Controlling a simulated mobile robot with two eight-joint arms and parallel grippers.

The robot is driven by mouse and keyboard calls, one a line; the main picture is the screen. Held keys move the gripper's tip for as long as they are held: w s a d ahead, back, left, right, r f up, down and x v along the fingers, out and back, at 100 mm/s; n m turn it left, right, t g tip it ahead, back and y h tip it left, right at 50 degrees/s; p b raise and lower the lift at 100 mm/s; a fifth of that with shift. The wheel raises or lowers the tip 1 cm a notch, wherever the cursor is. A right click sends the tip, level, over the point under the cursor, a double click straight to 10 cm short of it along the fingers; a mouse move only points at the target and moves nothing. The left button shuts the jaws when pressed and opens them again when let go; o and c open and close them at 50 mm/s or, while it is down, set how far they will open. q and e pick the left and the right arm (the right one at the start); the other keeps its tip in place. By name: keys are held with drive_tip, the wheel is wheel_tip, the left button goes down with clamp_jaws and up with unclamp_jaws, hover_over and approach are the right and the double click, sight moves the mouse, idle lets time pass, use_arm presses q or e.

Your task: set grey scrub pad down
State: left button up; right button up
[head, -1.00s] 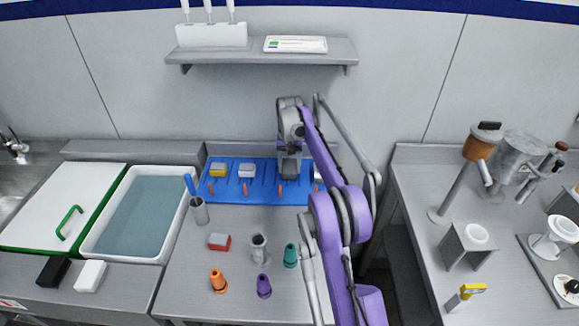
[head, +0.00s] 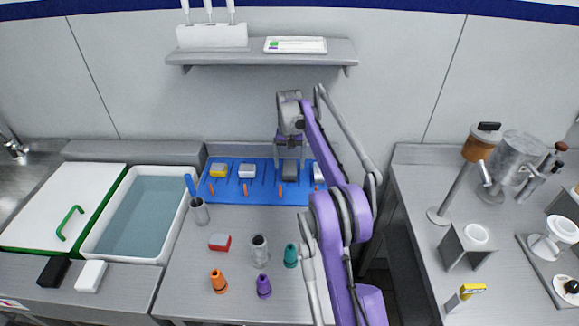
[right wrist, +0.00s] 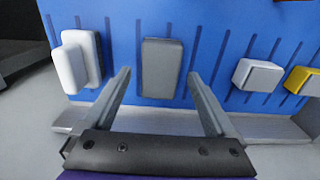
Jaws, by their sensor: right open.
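The grey scrub pad (head: 290,172) rests on the blue slotted board (head: 231,193), toward its right end. In the right wrist view the pad (right wrist: 161,68) stands upright against the blue surface, between two dark slots' lines. My right gripper (head: 291,160) is open and empty just above and behind the pad in the head view. In the right wrist view its two fingers (right wrist: 158,76) are spread to either side of the pad, with a gap on both sides. My left gripper is not in view.
A white pad (head: 247,170) and a yellow-and-white pad (head: 218,169) sit on the board's left part. Another white pad (right wrist: 75,62) stands beside the grey one. Orange, purple and teal cones (head: 291,255) and a red block (head: 219,242) occupy the front table.

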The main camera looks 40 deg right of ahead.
sight(290, 167)
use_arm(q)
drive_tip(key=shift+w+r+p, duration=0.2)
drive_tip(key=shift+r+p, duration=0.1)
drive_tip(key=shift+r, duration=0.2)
use_arm(e)
wheel_tip(290, 167, up, 5)
drive_tip(key=shift+r, duration=0.15)
